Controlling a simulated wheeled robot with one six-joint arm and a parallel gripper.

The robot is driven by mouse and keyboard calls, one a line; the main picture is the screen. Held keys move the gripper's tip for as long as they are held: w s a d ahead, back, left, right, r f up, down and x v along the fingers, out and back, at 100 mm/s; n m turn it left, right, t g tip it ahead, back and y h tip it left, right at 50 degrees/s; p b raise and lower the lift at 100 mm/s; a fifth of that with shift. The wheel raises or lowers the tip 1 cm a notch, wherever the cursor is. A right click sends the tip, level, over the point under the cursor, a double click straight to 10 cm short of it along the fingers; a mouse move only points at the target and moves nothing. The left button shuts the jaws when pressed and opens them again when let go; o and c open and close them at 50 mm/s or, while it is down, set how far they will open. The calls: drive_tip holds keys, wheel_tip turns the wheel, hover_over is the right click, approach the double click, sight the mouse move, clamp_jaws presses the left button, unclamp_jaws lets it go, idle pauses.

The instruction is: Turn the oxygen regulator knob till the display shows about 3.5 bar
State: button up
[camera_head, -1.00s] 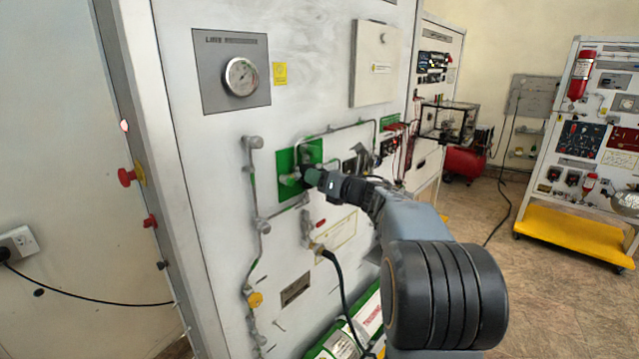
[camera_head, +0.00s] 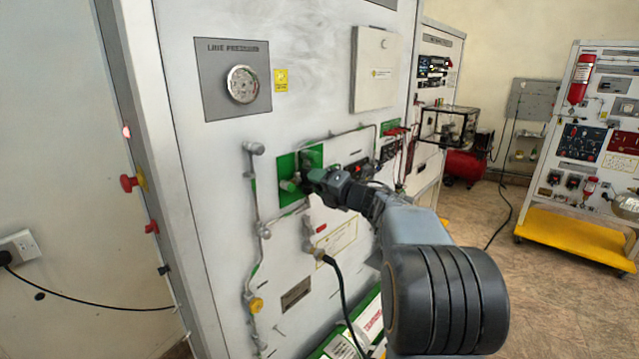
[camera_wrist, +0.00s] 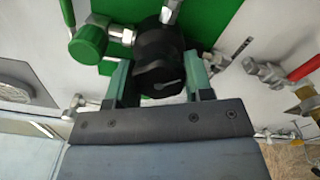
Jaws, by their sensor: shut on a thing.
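The regulator knob (camera_wrist: 158,62) is black and round with a light mark on its face. It sits in front of the green plate (camera_wrist: 220,12) in the wrist view. My gripper (camera_wrist: 157,80) is shut on it, one greenish finger on each side. In the head view my gripper (camera_head: 318,180) reaches the green plate (camera_head: 286,165) and hides most of the knob. A small display (camera_head: 360,167) with red digits is on the panel just right of my gripper; its figures are too small to read.
A green-capped valve (camera_wrist: 88,42) is close left of the knob. A round pressure gauge (camera_head: 242,84) is at the panel's upper left. Metal pipes (camera_head: 258,190) run down the panel. A black hose (camera_head: 342,290) hangs below my gripper. A red-handled valve (camera_wrist: 303,68) is at right.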

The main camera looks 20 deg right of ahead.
idle(0.3)
drive_tip(key=o, duration=0.9)
drive_tip(key=b+v, duration=0.3)
drive_tip(key=v, duration=1)
drive_tip(key=shift+s+d+b, duration=0.1)
drive_tip(key=shift+s+b, duration=0.3)
